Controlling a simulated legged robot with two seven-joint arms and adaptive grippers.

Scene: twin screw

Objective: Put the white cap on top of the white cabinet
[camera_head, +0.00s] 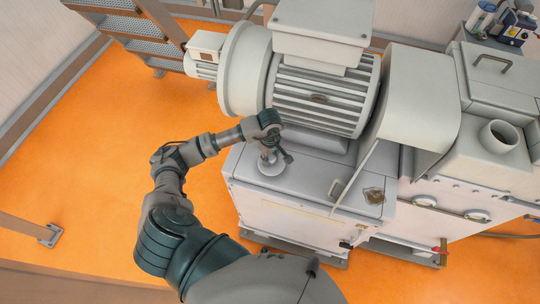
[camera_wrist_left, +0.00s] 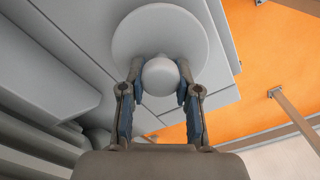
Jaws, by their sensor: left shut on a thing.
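The white cap (camera_head: 272,166) is a round disc with a ball-shaped knob, near the left end of the white cabinet's flat top (camera_head: 315,172). In the left wrist view its disc (camera_wrist_left: 160,25) lies beyond the knob. My left gripper (camera_head: 275,152) is over the cap, with its two fingers closed on either side of the knob; the fingers (camera_wrist_left: 160,78) also show in the left wrist view. The cap is over the cabinet top, but I cannot tell whether it touches it. My right gripper is not in view.
A large grey motor (camera_head: 315,95) stands right behind the cabinet top. A small brown item (camera_head: 373,196) lies at the top's right end, near a handle (camera_head: 337,189). Orange floor (camera_head: 90,150) is open to the left. Metal stairs (camera_head: 130,28) stand at the back left.

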